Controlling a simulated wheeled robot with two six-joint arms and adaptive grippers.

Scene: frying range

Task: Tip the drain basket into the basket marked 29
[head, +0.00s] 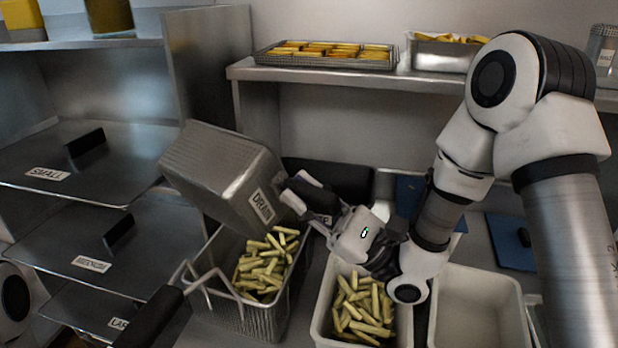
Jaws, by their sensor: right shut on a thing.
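The drain basket (222,172), a grey metal box with a label starting "DRA", is tilted steeply in the air. My right gripper (298,194) is shut on its right side, by the label. Below it stands a wire fry basket (246,318) with a dark handle (152,316) toward the front left. Pale fries (268,264) lie in this wire basket, under the drain basket's lower edge. No number 29 is readable on it. The inside of the drain basket is hidden. My left gripper is not in view.
A white bin with fries (322,318) and an empty white bin (478,305) stand to the right. Labelled metal lids (50,200) are stepped at left. A back shelf (350,78) holds a tray of food (325,58). Blue boards (512,240) lie at right.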

